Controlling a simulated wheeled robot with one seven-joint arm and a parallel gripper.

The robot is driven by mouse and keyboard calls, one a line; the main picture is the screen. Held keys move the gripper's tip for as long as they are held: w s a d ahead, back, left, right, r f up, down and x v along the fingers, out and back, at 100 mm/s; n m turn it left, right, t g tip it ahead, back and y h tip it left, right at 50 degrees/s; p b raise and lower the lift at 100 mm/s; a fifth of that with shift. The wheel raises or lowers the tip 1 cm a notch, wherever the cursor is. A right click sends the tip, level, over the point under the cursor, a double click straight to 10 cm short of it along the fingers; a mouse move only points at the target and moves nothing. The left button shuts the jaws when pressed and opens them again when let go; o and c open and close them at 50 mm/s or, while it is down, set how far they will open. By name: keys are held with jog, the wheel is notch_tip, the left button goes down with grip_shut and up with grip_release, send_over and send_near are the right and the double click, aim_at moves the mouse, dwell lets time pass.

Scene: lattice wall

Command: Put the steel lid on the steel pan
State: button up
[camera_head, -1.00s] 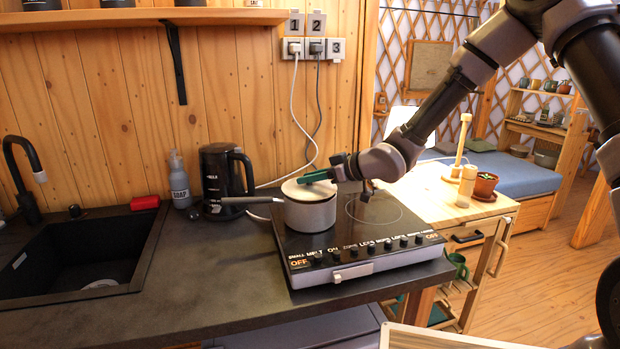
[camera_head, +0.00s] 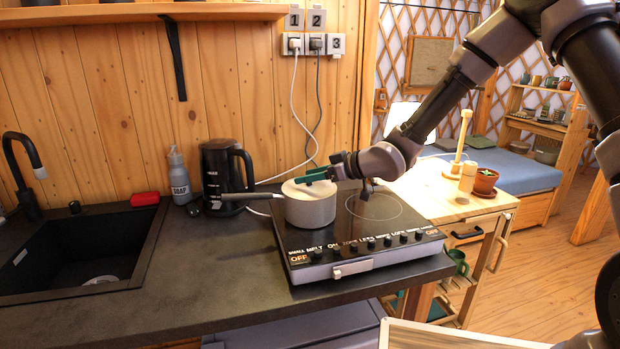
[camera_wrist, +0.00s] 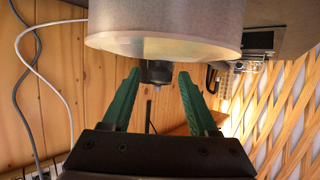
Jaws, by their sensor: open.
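The steel pan (camera_head: 311,212) stands on the left part of the cooktop, its long handle (camera_head: 240,196) pointing left. The pale, round steel lid (camera_head: 295,189) lies over the pan's mouth and looks about level. The wrist view is upside down and shows the pan's wall (camera_wrist: 165,18), the lid's top (camera_wrist: 165,47) and its dark knob (camera_wrist: 154,73). My gripper (camera_head: 310,178) is over the lid, coming from the right. In the wrist view, its open green fingers (camera_wrist: 157,85) lie to either side of the knob with gaps. In the head view they hide the knob.
The black cooktop (camera_head: 400,228) has a free ring to the right of the pan. A kettle (camera_head: 222,178) and soap bottle (camera_head: 178,176) stand behind left, beside the sink (camera_head: 75,250).

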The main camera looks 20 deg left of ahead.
jog(key=w+d+r+m+t+h, duration=0.1)
jog(key=d+r+m+t+h, duration=0.45)
jog(key=d, duration=1.15)
jog(key=w+d+r+m+h, duration=0.1)
jog(key=d+r+m+h, duration=0.3)
jog(key=d+r, duration=0.9)
jog(key=s+d+r+m+h, duration=0.1)
jog(key=s+d+m+h, duration=0.2)
jog(key=d, duration=0.4)
jog(key=s+d+r+m+h, duration=0.1)
jog(key=s+d+m, duration=0.1)
jog(key=s+d, duration=0.4)
jog(key=s+d+r+m+y, duration=0.1)
jog(key=s+m, duration=0.1)
jog(key=s, duration=0.4)
jog(key=s+d+r+m+g+y, duration=0.1)
jog(key=s+d+r+m, duration=0.1)
jog(key=s, duration=0.3)
jog(key=shift+s+r+m+y, duration=0.25)
jog(key=shift+s+m+y, duration=0.1)
jog(key=shift+s+m, duration=0.1)
